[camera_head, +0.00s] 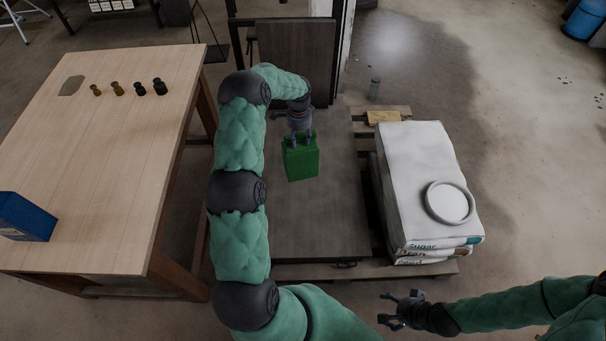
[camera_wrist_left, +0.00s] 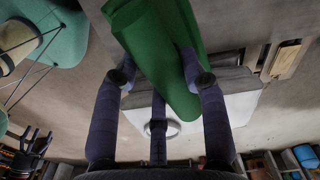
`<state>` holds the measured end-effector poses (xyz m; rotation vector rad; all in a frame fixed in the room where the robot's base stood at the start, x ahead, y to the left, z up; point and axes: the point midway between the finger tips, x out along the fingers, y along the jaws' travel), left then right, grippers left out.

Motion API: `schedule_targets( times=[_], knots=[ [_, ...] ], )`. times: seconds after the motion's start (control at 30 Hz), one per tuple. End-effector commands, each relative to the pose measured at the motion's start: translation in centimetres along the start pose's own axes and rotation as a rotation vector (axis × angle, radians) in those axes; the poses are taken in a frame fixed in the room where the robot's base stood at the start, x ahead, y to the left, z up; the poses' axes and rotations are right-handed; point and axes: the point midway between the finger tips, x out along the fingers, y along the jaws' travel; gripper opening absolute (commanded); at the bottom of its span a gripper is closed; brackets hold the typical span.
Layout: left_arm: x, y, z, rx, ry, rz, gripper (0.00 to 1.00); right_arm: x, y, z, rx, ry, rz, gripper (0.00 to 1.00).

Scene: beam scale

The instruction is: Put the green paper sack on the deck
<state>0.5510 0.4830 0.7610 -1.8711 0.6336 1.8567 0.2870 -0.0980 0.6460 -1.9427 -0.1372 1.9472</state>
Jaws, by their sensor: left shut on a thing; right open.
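The green paper sack (camera_head: 301,162) is upright in the head view, below my left gripper (camera_head: 300,140). The gripper is shut on its top end. The sack is over the dark flat deck (camera_head: 318,225) of the scale; whether its bottom touches the deck I cannot tell. In the left wrist view the green sack (camera_wrist_left: 155,40) is between the fingers of my left gripper (camera_wrist_left: 160,85). My right gripper (camera_head: 387,309) is open and empty at the bottom of the head view, right of the deck's near end.
A wooden table (camera_head: 95,150) with several small dark weights and a blue box (camera_head: 25,217) stands left of the deck. White stacked sacks (camera_head: 415,170) bearing a round white dish (camera_head: 449,203) lie on a pallet (camera_head: 390,268) to the right. A dark upright panel (camera_head: 296,55) stands behind.

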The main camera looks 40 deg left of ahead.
Motion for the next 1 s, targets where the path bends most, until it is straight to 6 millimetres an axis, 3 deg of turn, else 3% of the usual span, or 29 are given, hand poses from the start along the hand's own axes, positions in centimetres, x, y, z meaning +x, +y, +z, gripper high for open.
schedule_targets(
  times=[0.03,0.3,0.6,0.8,1.0],
  knots=[
    [0.5,-1.3,0.9,0.012,0.003,-0.012,0.0,0.4,0.1,0.0,0.0,0.0,0.0,0.78],
    [4.3,-5.0,5.5,0.116,-0.004,-0.019,0.0,1.7,0.6,-0.1,0.0,0.0,0.0,0.78],
    [7.3,-7.6,9.8,0.205,-0.013,-0.027,0.0,2.6,0.9,-0.1,0.0,0.0,0.0,0.78],
    [8.2,-8.2,10.8,0.231,-0.016,-0.028,0.0,2.8,1.0,-0.1,0.0,0.0,0.0,0.78],
    [9.2,-8.0,9.1,0.239,-0.015,-0.028,0.0,3.5,1.3,-0.1,0.0,0.0,0.0,0.78]
  ],
)
